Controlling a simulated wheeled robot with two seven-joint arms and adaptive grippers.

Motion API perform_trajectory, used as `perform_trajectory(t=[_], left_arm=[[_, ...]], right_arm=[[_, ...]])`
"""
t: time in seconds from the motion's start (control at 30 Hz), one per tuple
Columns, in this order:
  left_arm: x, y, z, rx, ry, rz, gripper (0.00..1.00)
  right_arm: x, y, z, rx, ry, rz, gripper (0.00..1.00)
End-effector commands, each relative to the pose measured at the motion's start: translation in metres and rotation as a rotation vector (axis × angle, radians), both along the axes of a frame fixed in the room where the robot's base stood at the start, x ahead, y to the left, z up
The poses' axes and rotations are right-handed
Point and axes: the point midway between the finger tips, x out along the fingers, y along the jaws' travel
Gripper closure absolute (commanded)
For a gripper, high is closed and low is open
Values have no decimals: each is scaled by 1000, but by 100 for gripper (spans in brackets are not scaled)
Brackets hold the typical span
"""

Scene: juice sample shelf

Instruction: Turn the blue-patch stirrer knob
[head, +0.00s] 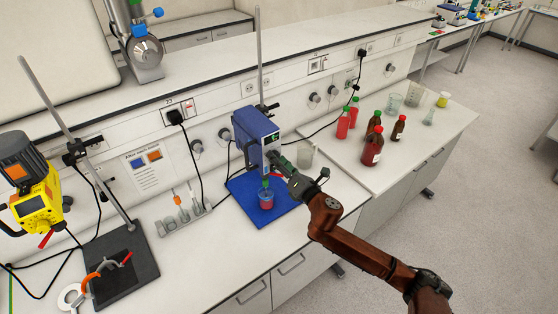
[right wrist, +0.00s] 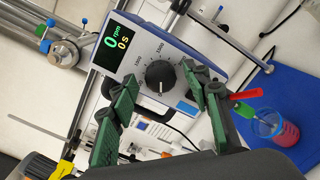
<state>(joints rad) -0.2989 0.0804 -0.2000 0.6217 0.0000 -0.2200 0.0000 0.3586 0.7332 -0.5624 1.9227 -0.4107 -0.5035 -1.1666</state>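The blue overhead stirrer (head: 251,127) stands over a blue mat at the middle of the bench. In the right wrist view its front panel shows a black round knob (right wrist: 160,76) with a printed scale, a display (right wrist: 120,43) reading 0 rpm and 0 s, and a blue patch (right wrist: 187,107). My right gripper (head: 283,163) is close in front of the panel. In the right wrist view the gripper (right wrist: 160,90) is open, with its green-padded fingers on either side of the knob and apparently not touching it. My left gripper is not in view.
A beaker with red liquid (head: 266,201) stands on the blue mat (head: 245,190) under the stirrer. A yellow stirrer (head: 40,200) stands at the left. Red and brown bottles (head: 373,150) stand on the right bench.

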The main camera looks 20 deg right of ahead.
Motion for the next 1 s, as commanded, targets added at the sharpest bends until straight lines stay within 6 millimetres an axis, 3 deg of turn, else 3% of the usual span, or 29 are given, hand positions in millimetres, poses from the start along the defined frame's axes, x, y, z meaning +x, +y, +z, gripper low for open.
perform_trajectory(t=[0.6,1.0], left_arm=[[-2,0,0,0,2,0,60],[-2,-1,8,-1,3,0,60]], right_arm=[[0,0,0,1,0,0,98],[0,-1,1,90,33,-1,98]])
